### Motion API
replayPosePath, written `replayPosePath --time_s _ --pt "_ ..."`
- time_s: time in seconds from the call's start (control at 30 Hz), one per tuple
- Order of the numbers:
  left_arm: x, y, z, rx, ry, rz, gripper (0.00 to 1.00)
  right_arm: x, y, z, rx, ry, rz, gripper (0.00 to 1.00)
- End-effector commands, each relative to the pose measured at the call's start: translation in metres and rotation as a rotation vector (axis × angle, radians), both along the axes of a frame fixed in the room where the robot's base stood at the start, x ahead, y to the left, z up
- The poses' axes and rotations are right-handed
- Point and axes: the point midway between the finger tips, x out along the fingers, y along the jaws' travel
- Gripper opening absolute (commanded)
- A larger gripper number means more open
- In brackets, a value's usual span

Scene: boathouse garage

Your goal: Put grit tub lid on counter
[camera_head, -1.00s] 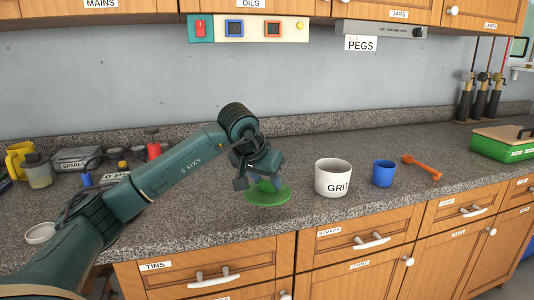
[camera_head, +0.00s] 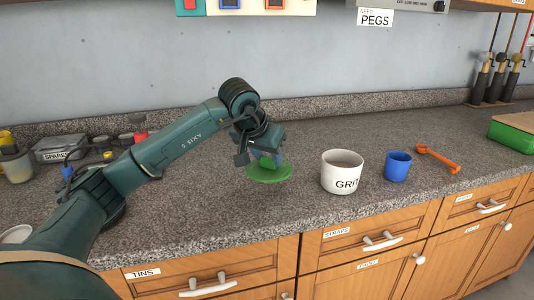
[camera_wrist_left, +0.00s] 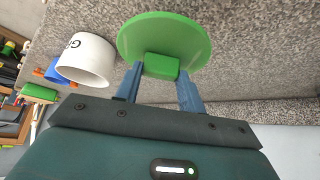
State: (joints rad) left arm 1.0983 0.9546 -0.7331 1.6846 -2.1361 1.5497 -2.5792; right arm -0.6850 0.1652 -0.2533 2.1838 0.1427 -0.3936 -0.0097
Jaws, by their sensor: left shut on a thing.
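The grit tub lid is a green disc (camera_head: 270,174) with a block-shaped green handle, left of the tub in the head view. My left gripper (camera_head: 267,158) is shut on the handle, with a blue finger on each side of it. The lid (camera_wrist_left: 190,40) and its handle also show in the wrist view. The lid is over or on the grey speckled counter (camera_head: 215,210); I cannot tell whether it touches. The white tub (camera_head: 342,172) marked GRIT stands open on the counter, apart from the lid. My right gripper is not in view.
A blue cup (camera_head: 397,166) and an orange tool (camera_head: 438,158) lie right of the tub. A green box (camera_head: 512,134) is at the far right. A spares box (camera_head: 60,148) and small items crowd the left. Counter in front of and behind the lid is clear.

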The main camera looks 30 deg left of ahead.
Motion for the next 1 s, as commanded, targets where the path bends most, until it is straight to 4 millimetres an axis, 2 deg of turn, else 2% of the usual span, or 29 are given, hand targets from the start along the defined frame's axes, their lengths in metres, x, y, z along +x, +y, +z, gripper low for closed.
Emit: replayPosePath --time_s 0.03,0.4,0.57,1.0 --pt "-0.001 0.0 0.002 -0.001 -0.001 -0.003 0.17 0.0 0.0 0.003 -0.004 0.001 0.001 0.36" --pt "-0.001 0.0 -0.034 -0.002 0.0 -0.001 0.17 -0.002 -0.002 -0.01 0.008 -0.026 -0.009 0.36" --pt "-0.001 0.0 -0.046 0.0 0.0 -0.001 0.17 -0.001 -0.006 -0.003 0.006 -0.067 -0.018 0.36" --pt "0.0 0.0 -0.049 -0.001 -0.001 -0.002 0.17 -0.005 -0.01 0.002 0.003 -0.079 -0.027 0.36"
